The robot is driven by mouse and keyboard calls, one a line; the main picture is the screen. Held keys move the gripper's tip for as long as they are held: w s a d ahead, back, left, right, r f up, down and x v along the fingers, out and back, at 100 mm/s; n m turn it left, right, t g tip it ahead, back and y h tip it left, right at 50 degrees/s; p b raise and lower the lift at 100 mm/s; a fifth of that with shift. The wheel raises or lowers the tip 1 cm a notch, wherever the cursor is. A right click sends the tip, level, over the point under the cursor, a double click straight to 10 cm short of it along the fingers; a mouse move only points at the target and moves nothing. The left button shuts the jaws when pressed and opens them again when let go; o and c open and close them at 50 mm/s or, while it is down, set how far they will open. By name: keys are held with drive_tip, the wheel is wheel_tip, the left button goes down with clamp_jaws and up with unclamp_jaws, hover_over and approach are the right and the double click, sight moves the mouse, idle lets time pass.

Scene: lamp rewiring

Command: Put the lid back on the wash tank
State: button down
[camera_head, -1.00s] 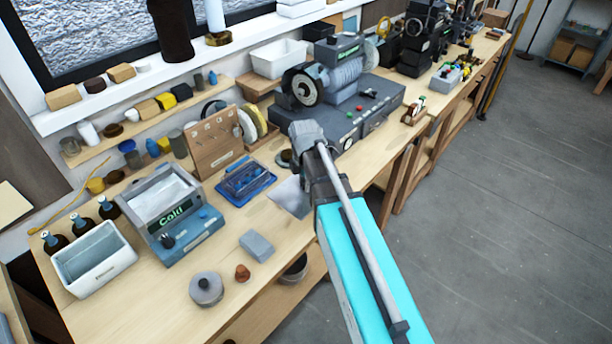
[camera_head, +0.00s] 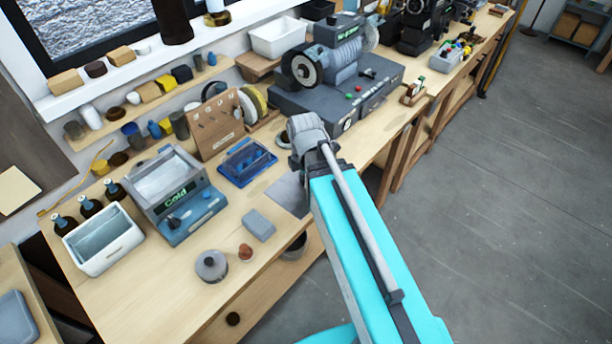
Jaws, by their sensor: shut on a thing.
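The wash tank seems to be the blue-grey box marked "Cold" (camera_head: 180,205) on the left part of the bench. Its top is open and shows a pale inside. A flat grey plate (camera_head: 287,195), which looks like the lid, shows at the left side of my forearm near the bench's front edge. It is well to the right of the tank and apart from it. My arm reaches in from the lower right and covers part of the plate. My gripper's fingers are mostly hidden behind the arm, shut on the plate.
A blue tray (camera_head: 246,162) and a grey block (camera_head: 258,224) lie between tank and plate. A round grey pot (camera_head: 211,266) and a small brown piece (camera_head: 245,251) stand in front. A white bin (camera_head: 103,240) and dark bottles are left of the tank. A grinder (camera_head: 335,70) stands behind.

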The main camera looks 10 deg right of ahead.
drive_tip(key=shift+f, duration=0.1)
idle(0.3)
drive_tip(key=shift+f+b, duration=1.25)
drive_tip(key=shift+b, duration=0.1)
drive_tip(key=shift+d+r, duration=0.1)
